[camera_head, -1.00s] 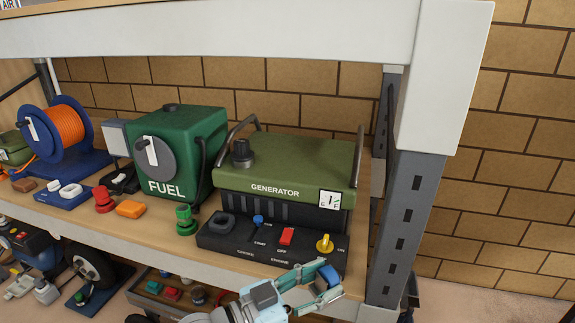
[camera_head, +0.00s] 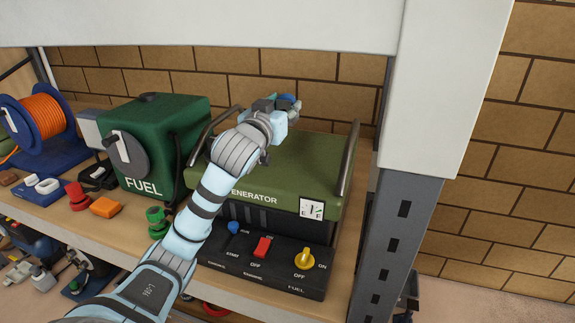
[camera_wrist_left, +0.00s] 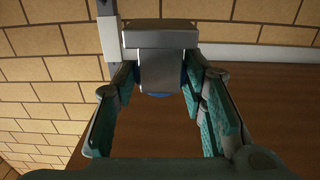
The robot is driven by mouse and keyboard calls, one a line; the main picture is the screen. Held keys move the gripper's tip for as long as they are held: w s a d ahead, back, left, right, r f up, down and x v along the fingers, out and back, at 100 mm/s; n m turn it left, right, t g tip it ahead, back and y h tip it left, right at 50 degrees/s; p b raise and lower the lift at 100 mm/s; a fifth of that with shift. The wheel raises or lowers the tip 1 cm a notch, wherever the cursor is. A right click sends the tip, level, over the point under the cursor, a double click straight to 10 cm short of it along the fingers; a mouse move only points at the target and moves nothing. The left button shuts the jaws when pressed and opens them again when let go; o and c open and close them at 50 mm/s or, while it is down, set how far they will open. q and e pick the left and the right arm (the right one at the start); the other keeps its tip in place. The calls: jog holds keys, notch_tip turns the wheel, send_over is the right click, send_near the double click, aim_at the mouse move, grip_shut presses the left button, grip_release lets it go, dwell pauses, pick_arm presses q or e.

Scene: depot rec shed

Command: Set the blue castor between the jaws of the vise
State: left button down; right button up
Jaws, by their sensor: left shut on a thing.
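My left gripper (camera_head: 284,108) is shut on the blue castor (camera_head: 288,99), raised above the back of the green generator. The castor is small and partly hidden by the gripper in the head view. In the left wrist view, the castor's grey metal bracket (camera_wrist_left: 160,42) sits between the fingertips of the left gripper (camera_wrist_left: 158,78), with a bit of blue wheel showing below it. I cannot clearly make out the vise in either view. My right gripper is not in view.
The generator (camera_head: 285,172) and green fuel can (camera_head: 195,118) stand on the wooden shelf, with a cable reel (camera_head: 45,118) at left. A grey post (camera_head: 400,225) bounds the right side, and a white beam (camera_head: 200,22) crosses above. Small parts lie along the shelf front.

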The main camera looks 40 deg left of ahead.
pick_arm(q)
notch_tip(320, 180, down, 15)
jog(key=shift+r+b, duration=0.15)
jog(key=shift+b, duration=0.7)
jog(key=shift+s, duration=0.1)
jog(key=c, duration=1)
grip_release()
